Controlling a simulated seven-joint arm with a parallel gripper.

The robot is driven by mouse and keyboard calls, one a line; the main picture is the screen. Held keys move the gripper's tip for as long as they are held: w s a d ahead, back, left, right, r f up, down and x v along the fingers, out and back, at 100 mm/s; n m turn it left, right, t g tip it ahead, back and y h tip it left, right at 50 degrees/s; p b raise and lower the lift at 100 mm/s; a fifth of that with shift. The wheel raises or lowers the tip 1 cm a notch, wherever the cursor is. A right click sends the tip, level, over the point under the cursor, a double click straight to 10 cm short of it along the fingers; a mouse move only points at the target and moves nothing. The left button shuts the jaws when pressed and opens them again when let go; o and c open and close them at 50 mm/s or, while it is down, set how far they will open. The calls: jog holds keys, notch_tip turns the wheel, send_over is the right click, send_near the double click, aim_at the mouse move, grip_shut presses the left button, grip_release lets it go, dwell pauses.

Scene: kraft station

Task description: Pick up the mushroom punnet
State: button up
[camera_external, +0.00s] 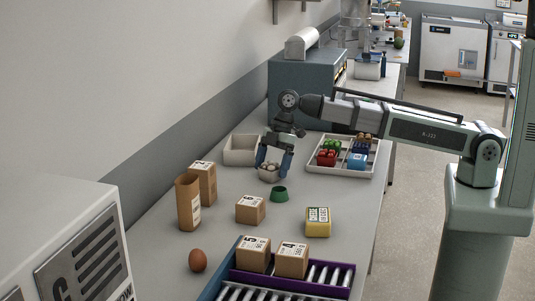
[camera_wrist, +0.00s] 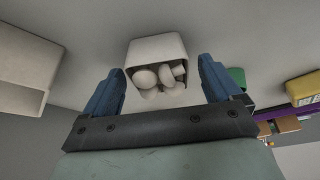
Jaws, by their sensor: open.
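The mushroom punnet is a small white tub holding several pale mushrooms. In the wrist view the punnet (camera_wrist: 156,47) lies between and just beyond the two blue fingers of my gripper (camera_wrist: 160,85). The fingers are apart, one on each side of it, and I see a gap at each side. In the external view my gripper (camera_external: 272,158) points down at the punnet (camera_external: 269,175), which stands on the table. The fingers partly hide it there.
A green cup (camera_external: 279,194) stands close to the right of the punnet. A white empty bin (camera_external: 241,150) is behind left, and a divided tray (camera_external: 342,156) of coloured items behind right. Cardboard boxes (camera_external: 250,210), a yellow box (camera_external: 317,222) and an egg (camera_external: 198,260) stand nearer the front.

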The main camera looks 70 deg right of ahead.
jog(key=shift+w+a+f, duration=0.1)
jog(key=shift+a+f, duration=0.15)
jog(key=shift+f, duration=0.4)
jog(key=shift+c, duration=0.3)
jog(key=c, duration=1)
